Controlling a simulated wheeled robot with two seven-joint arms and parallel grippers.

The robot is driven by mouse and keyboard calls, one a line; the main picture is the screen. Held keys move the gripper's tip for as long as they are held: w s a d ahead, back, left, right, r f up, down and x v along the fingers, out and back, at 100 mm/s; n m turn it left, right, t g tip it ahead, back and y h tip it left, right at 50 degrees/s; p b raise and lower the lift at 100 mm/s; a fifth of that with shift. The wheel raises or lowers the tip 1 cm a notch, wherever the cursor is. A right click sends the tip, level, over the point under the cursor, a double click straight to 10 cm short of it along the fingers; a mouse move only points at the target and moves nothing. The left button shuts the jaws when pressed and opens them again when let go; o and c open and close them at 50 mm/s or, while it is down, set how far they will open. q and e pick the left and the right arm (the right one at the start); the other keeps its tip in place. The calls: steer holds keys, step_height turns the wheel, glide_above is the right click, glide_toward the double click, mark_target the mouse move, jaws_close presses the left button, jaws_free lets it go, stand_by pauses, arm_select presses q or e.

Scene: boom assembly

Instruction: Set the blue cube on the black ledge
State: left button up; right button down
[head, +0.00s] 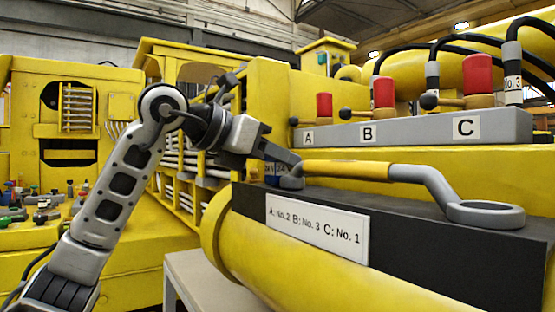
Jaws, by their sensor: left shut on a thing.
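I cannot tell whether the cube touches the ledge. My right gripper is not in view.
A label plate (318,228) is on the ledge's front. Red-topped levers stand on a grey bar (415,130) behind. A grey table (205,285) stands below.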

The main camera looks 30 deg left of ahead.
arm_select(q)
steer(key=shift+f, duration=0.15)
steer(key=o, duration=1)
steer(key=shift+c, duration=0.2)
steer(key=shift+r, duration=0.3)
steer(key=v, duration=1.2)
steer(key=shift+f, duration=0.15)
